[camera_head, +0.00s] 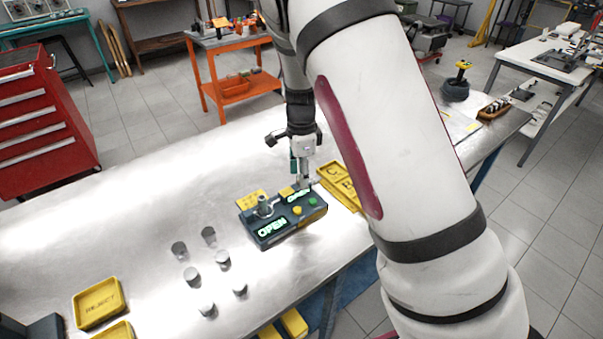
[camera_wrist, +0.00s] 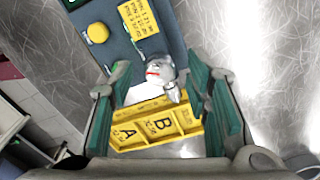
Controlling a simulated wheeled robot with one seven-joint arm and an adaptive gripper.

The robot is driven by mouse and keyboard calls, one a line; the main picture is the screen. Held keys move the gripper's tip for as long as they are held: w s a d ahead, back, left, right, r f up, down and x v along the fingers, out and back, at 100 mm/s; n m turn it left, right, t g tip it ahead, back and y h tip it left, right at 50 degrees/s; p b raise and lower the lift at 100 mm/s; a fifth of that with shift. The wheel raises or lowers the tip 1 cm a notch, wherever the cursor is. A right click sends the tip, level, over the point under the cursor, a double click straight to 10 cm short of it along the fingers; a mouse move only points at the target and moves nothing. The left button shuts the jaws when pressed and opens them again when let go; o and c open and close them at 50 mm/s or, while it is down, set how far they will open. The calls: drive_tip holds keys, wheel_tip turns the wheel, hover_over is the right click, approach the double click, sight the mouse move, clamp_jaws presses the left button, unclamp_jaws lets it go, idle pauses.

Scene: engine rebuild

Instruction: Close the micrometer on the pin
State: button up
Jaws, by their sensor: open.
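The dark blue gauge station (camera_head: 292,229) stands on the metal bench, with two lit green displays reading OPEN. A grey metal post (camera_head: 264,205) rises from its left part; I cannot tell whether it is a pin. My gripper (camera_head: 302,182) points down over the station's far right part. In the wrist view the gripper (camera_wrist: 165,100) is open, its green-padded fingers apart on either side of a silver metal piece (camera_wrist: 160,72) with a red mark, which may be part of the micrometer. I cannot tell whether either finger touches it.
Several grey pins (camera_head: 222,260) stand on the bench in front left of the station. A yellow lettered tray (camera_head: 345,188) lies just behind right of it, and a yellow REJECT tray (camera_head: 98,302) lies at front left. The bench's left half is mostly clear.

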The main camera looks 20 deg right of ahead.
drive_tip(key=shift+f, duration=0.2)
clamp_jaws()
